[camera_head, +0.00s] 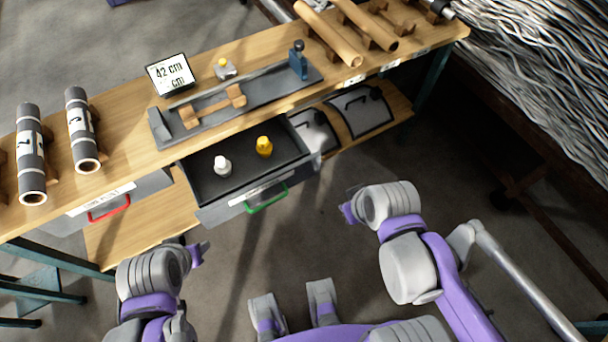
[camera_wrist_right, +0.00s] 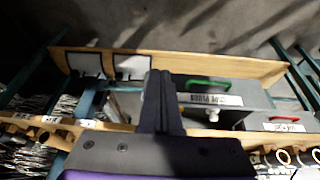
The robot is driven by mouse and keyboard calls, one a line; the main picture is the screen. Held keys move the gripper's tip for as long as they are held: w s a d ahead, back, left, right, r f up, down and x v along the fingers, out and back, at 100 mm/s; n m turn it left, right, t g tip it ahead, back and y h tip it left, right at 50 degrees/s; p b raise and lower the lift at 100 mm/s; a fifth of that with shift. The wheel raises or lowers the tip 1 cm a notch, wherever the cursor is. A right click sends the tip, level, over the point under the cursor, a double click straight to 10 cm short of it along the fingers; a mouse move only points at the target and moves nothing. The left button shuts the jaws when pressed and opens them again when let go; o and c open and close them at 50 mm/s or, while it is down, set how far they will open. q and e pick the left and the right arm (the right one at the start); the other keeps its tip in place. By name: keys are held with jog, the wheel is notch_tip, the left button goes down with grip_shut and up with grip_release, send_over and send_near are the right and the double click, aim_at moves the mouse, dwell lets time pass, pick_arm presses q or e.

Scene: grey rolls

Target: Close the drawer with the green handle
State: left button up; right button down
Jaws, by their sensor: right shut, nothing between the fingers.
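The drawer with the green handle (camera_head: 205,213) is pulled out from under the workbench in the head view. Its green handle (camera_head: 266,198) is on the front face, beside a white label. A white plug (camera_head: 222,166) and a yellow plug (camera_head: 264,146) stand inside. The green handle also shows in the right wrist view (camera_wrist_right: 207,84). My right gripper (camera_head: 347,211) is in front of the drawer, to its right and apart from it. Its fingers are together and empty in the right wrist view (camera_wrist_right: 160,100). My left gripper (camera_head: 202,254) is below the drawer in the picture; its fingers are too small to judge.
A drawer with a red handle (camera_head: 108,207) is at the left under the workbench (camera_head: 125,112). On top are grey rolls (camera_head: 31,155), a cutting fixture (camera_head: 236,103), a display (camera_head: 170,74) and brown tubes (camera_head: 328,34). The floor before the bench is clear.

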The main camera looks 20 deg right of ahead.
jog(key=w+f+n+y+b, duration=0.2)
jog(key=w+f+n, duration=0.15)
jog(key=n, duration=0.45)
jog(key=n+y+b, duration=0.3)
jog(key=n+b, duration=0.1)
jog(key=n, duration=0.5)
send_near(303, 176)
notch_tip(303, 176, down, 4)
jog(key=s, duration=0.2)
jog(key=shift+w+a+f, duration=0.1)
jog(key=shift+w+a, duration=0.25)
jog(key=shift+w, duration=0.3)
jog(key=shift+w+a, duration=0.35)
jog(key=shift+w, duration=0.25)
jog(key=shift+w+a+f, duration=0.1)
jog(key=shift+w+a, duration=0.3)
jog(key=shift+w, duration=0.25)
jog(key=shift+w, duration=0.1)
jog(key=w+a, duration=0.1)
jog(key=w, duration=0.5)
jog(key=w+a, duration=0.2)
jog(key=w, duration=0.4)
jog(key=w+a, duration=0.2)
jog(key=w, duration=0.4)
jog(key=shift+w, duration=0.3)
jog(key=shift+w+a+r, duration=0.1)
jog(key=shift+w+r, duration=0.05)
jog(key=shift+w, duration=0.3)
